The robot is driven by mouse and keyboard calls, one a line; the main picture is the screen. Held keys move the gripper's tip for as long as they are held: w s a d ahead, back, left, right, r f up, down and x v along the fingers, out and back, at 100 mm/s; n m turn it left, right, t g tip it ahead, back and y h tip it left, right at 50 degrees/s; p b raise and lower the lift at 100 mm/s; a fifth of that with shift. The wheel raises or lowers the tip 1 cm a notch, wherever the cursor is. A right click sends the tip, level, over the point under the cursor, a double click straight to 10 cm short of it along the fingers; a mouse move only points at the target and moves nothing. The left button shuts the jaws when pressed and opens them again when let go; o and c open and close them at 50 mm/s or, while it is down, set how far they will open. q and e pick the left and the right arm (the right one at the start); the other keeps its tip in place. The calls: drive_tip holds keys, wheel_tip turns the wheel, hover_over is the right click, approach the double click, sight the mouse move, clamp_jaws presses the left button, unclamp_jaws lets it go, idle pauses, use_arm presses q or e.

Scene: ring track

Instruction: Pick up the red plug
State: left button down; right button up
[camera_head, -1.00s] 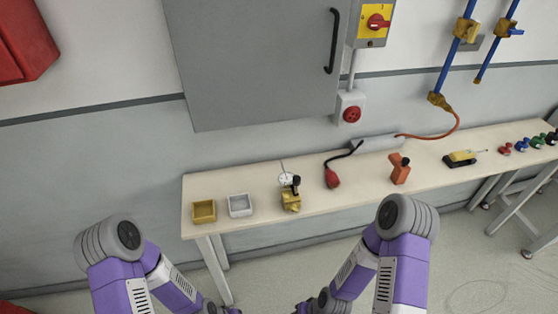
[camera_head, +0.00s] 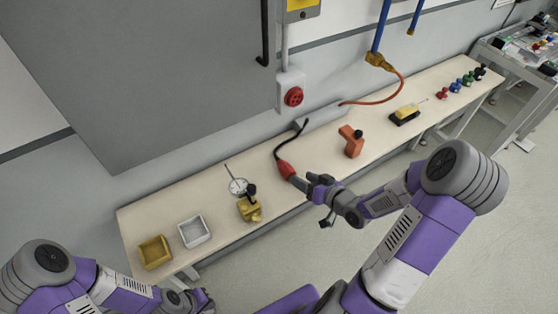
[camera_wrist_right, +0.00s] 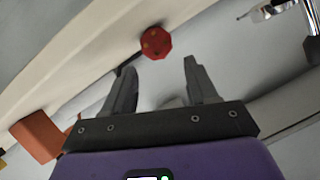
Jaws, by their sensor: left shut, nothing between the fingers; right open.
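The red plug (camera_head: 286,169) lies on the long bench with its black cable running back from it. In the right wrist view its red end face (camera_wrist_right: 155,43) shows just beyond the fingertips, between their lines. My right gripper (camera_head: 300,182) is over the bench's front part, right at the plug in the head view. In the right wrist view the right gripper (camera_wrist_right: 160,65) is open, with nothing between its fingers. My left gripper (camera_head: 207,297) is low at the bottom edge of the head view, in front of the bench, shut and empty, partly hidden.
On the bench (camera_head: 330,158) stand a yellow bin (camera_head: 154,252), a grey bin (camera_head: 194,231), a dial gauge (camera_head: 238,187) and a brass block (camera_head: 249,209) left of the plug. An orange tool (camera_head: 352,142) and a yellow device (camera_head: 405,114) are to its right. A red wall socket (camera_head: 293,97) is behind.

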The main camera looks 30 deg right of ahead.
sight(293, 172)
drive_tip(key=shift+w+a+f+b, duration=0.2)
drive_tip(key=shift+w+f+b, duration=0.05)
drive_tip(key=shift+w+b, duration=0.15)
drive_tip(key=b+x, duration=0.2)
drive_tip(key=x, duration=0.3)
drive_tip(key=shift+w+d, duration=0.15)
drive_tip(key=shift+w, duration=0.05)
use_arm(q)
drive_tip(key=f, duration=0.2)
drive_tip(key=shift+s+f, duration=0.4)
use_arm(e)
drive_tip(key=shift+c, duration=0.2)
drive_tip(key=c, duration=0.8)
drive_tip(key=shift+o, duration=0.2)
drive_tip(key=shift+r, duration=0.1)
